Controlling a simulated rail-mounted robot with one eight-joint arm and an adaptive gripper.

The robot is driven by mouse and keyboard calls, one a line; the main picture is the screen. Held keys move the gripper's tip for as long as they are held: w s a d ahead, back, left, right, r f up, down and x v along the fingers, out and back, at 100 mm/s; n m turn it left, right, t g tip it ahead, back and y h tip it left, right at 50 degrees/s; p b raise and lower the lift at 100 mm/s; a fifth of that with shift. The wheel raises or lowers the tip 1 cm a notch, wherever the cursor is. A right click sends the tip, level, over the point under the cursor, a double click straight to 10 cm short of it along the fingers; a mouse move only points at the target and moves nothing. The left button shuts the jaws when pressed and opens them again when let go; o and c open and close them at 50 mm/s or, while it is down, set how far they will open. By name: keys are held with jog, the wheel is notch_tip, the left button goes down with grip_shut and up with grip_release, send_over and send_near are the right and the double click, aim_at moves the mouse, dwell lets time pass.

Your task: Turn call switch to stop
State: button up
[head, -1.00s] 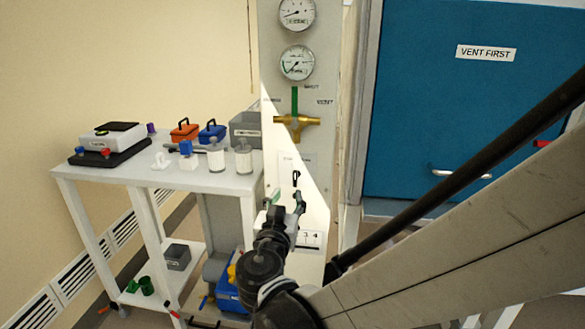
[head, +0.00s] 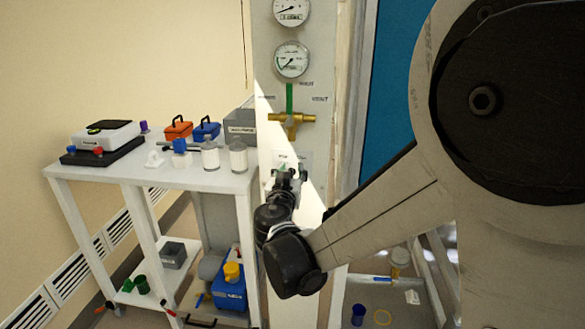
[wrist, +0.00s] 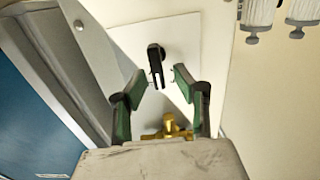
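The call switch is a small black lever knob (wrist: 156,60) on a pale plate (wrist: 185,38) on the panel. In the wrist view the knob lies just beyond and between my fingertips. My gripper (wrist: 159,80) is open, with one green-padded finger on each side of the knob's line. I see no contact with the knob. In the head view my gripper (head: 287,172) is in front of the lower panel and hides the switch.
A white cart (head: 125,176) with jars, boxes and a scale stands to the left. A blue door (head: 385,105) is to the right, partly hidden by my arm.

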grip_shut()
jog(key=shift+n, duration=0.4)
jog(key=shift+a+f+n+b, duration=0.1)
jog(key=shift+a+n+b, duration=0.1)
jog(key=shift+n, duration=0.65)
jog(key=shift+a+n+b, duration=0.15)
jog(key=shift+n+b, duration=0.1)
jog(key=shift+n, duration=0.65)
jog(key=shift+a+f+n+b, duration=0.1)
jog(key=shift+a+n+b, duration=0.1)
jog(key=shift+n, duration=0.65)
grip_release()
jog(key=s+a, duration=0.1)
jog(key=s, duration=1.1)
jog(key=shift+a, duration=0.4)
